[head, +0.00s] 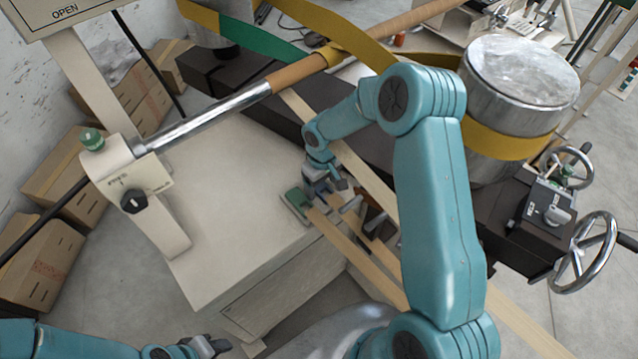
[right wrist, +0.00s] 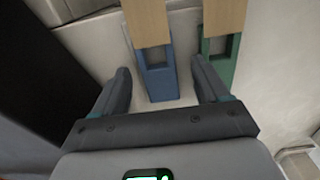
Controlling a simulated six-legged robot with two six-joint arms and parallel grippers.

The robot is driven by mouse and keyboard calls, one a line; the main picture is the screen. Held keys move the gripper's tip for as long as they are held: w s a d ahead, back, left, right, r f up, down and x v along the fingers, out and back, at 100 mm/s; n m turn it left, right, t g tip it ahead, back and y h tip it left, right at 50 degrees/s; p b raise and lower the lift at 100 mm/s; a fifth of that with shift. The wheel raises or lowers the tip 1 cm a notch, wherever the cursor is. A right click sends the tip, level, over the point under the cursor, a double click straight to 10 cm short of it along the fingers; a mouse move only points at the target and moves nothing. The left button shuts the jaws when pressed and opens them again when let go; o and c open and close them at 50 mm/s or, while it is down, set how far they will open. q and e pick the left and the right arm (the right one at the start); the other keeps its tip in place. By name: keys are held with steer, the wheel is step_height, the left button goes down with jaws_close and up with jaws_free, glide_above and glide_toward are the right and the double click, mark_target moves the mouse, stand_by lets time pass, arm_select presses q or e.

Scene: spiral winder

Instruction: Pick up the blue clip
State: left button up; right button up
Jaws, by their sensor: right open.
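The blue clip (right wrist: 161,86) shows in the right wrist view, with a wooden strip (right wrist: 147,22) at its upper end. My right gripper (right wrist: 161,68) is open, with one finger on each side of the blue clip and visible gaps between. A green clip (right wrist: 218,68) is just right of the right finger, on a second wooden strip (right wrist: 224,15). In the head view my right gripper (head: 325,187) is beside the green clip (head: 297,204); I cannot make out the blue clip there. My left gripper (head: 205,346) is at the bottom edge; its jaw opening is unclear.
A pale cabinet (head: 235,200) fills the centre-left. A metal shaft (head: 210,117) crosses above it. A metal drum (head: 520,80) with a yellow belt and handwheels (head: 583,252) stand at right. Cardboard boxes (head: 40,265) lie at left.

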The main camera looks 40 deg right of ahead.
mark_target(323, 189)
steer(key=shift+f, duration=0.4)
steer(key=shift+s+d, duration=0.15)
steer(key=shift+s, duration=0.1)
steer(key=shift+w, duration=0.2)
steer(key=c, duration=1.1)
arm_select(q)
steer(key=shift+s+r, duration=0.15)
steer(key=shift+s, duration=0.05)
arm_select(e)
steer(key=shift+s, duration=0.15)
steer(key=shift+c, duration=0.2)
arm_select(q)
steer(key=shift+d, duration=0.1)
arm_select(e)
steer(key=shift+r, duration=0.15)
steer(key=shift+w+r, duration=0.2)
steer(key=shift+r, duration=0.05)
arm_select(q)
step_height(323, 189, down, 2)
steer(key=shift+f+b, duration=0.25)
steer(key=shift+b, duration=1)
arm_select(e)
step_height(323, 189, up, 19)
steer(key=shift+r, duration=0.15)
